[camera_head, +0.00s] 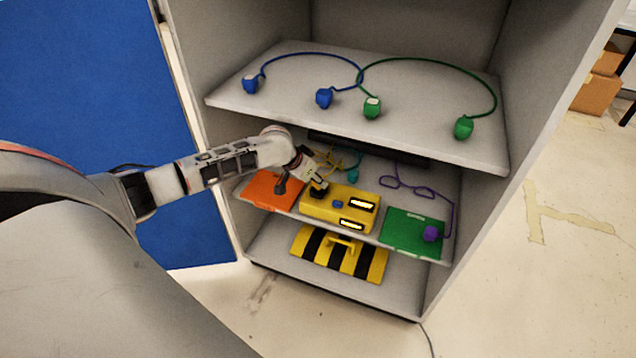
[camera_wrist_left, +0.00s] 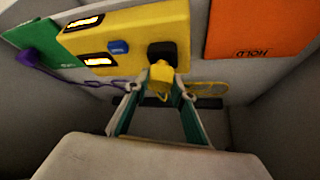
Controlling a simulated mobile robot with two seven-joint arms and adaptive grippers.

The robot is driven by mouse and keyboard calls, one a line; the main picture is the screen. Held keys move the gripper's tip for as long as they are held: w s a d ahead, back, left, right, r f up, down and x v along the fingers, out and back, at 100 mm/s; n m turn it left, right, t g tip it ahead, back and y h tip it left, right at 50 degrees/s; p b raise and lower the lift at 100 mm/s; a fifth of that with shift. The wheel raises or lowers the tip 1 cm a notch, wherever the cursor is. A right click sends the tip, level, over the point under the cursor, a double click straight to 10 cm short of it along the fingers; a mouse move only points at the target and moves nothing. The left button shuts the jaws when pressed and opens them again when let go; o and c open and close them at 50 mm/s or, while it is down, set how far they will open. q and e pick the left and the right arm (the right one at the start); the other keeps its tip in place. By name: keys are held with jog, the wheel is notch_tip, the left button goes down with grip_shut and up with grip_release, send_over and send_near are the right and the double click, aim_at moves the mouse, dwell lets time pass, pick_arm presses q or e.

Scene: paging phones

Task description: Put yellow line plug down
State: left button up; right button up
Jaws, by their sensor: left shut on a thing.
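The yellow plug (camera_wrist_left: 160,74) is between the fingertips of my left gripper (camera_wrist_left: 161,80), which is shut on it. In the wrist view the plug overlaps the black socket (camera_wrist_left: 162,52) on the yellow box (camera_wrist_left: 133,27); I cannot tell whether it is seated in it. In the head view my left gripper (camera_head: 314,178) is at the left end of the yellow box (camera_head: 350,220), beside the orange pad (camera_head: 262,196). The orange pad (camera_wrist_left: 262,28) reads "HOLD" in the wrist view. The yellow cord (camera_head: 328,158) lies behind the gripper. My right gripper is not in view.
A green pad (camera_head: 400,238) with a purple plug (camera_head: 431,233) lies right of the box. A teal plug (camera_head: 352,174) is behind it. A striped yellow-black block (camera_head: 360,262) sits below.

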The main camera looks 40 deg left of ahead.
pick_arm(q)
jog(key=shift+f, duration=0.65)
jog(key=shift+r, duration=0.15)
jog(key=shift+f, duration=0.3)
jog(key=o, duration=1.1)
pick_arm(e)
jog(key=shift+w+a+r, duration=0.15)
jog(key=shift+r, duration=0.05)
